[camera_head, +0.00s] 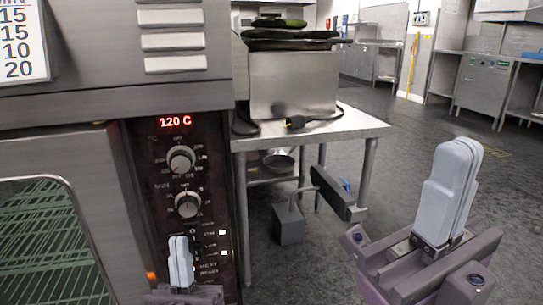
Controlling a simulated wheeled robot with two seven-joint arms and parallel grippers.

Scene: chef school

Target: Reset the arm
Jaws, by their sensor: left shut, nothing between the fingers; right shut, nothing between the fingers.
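My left gripper (181,262) is at the bottom of the head view, in front of the lower part of the oven's control panel. Its pale grey fingers point up and are shut with nothing between them. My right gripper (452,192) is larger and nearer, at the lower right, over the dark floor. Its fingers are also shut together, upright and slightly tilted, and empty. Both wrists are cut by the bottom edge of the view.
A steel oven (75,105) with a glass door and a control panel (184,182) reading 120 C fills the left. A steel table (352,125) beside it holds a metal appliance (292,83). The dark floor (405,130) is open toward counters at the back right.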

